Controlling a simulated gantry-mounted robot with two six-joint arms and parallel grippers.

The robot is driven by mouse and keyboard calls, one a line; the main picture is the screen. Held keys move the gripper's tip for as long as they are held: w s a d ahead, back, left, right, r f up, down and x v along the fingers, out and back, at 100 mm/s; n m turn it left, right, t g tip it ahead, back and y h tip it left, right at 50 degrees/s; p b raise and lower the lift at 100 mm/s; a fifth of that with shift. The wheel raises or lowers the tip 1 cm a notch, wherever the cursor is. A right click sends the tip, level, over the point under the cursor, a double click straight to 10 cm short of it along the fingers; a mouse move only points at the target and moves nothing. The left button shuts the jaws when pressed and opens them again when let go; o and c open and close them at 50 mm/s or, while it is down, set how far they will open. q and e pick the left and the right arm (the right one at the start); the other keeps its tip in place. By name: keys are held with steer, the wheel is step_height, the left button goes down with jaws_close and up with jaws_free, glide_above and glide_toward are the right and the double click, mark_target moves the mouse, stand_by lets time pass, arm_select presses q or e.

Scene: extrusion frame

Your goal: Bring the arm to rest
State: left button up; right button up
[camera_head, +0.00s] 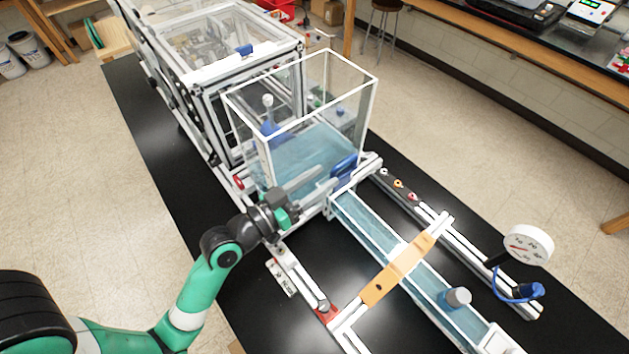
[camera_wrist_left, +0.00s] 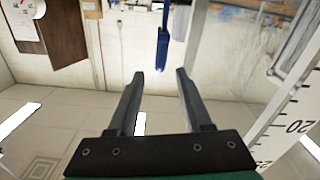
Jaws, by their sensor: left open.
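My left arm, green and black, comes in from the lower left in the head view. Its left gripper (camera_head: 316,182) is in front of the near lower side of the clear water tank (camera_head: 375,80), close to a blue part (camera_head: 344,168) at the tank's corner. In the left wrist view the left gripper (camera_wrist_left: 160,74) has its two dark fingers apart with nothing between them. A blue upright piece (camera_wrist_left: 162,48) shows beyond the fingertips, apart from them. My right gripper is in neither view.
A clear water channel (camera_head: 360,217) runs from the tank to the lower right, crossed by an orange-tan bar (camera_head: 400,270). A round dial gauge (camera_head: 528,245) stands at the right. A white scale strip (camera_wrist_left: 285,125) shows beside the gripper. The black table (camera_head: 150,130) is clear at left.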

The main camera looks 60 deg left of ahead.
arm_select(q)
steer(key=shift+s+d, duration=0.1)
steer(key=shift+s, duration=0.7)
